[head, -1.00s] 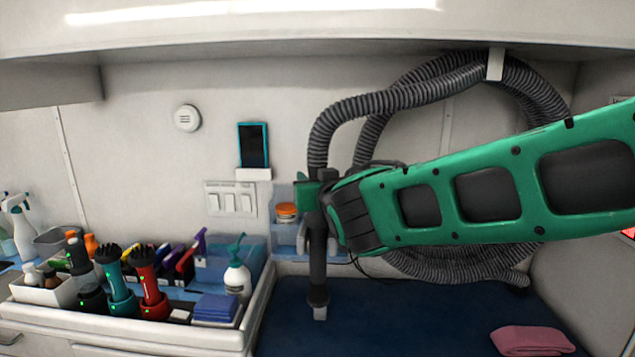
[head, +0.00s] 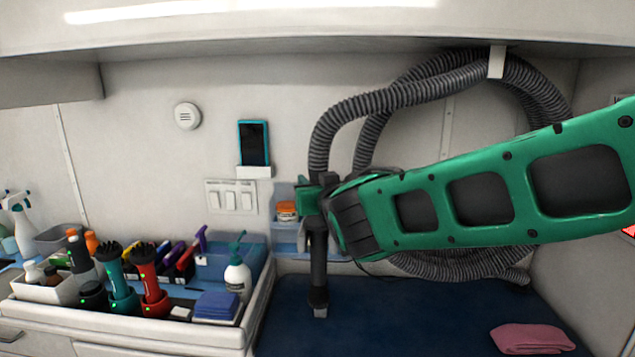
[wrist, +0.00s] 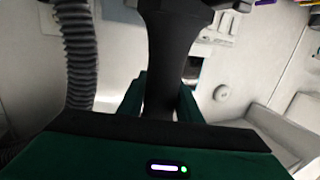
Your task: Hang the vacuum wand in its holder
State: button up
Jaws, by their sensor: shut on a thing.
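The black vacuum wand (head: 319,265) hangs roughly upright, with its nozzle end low in front of the dark blue table surface. A grey ribbed hose (head: 345,112) rises from its top and loops to the right. My gripper (head: 318,197) is shut on the wand near its upper part; the green arm hides some of the grip. In the wrist view the wand (wrist: 168,60) runs between the green fingers (wrist: 160,95), with the hose (wrist: 78,50) at left. I cannot pick out the wand's holder with certainty.
A white bracket (head: 496,62) under the overhead cabinet carries the hose coil. At left, a tray (head: 205,333) holds clippers, bottles and a blue box. A phone (head: 254,143) is mounted on the wall. A pink towel (head: 532,338) lies on the blue table (head: 420,318), which has free room.

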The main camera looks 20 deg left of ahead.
jog(key=o, duration=1.9)
jog(key=shift+s, duration=0.1)
jog(key=v, duration=0.9)
jog(key=shift+s+d, duration=0.25)
jog(key=shift+s, duration=0.1)
dwell(0.4)
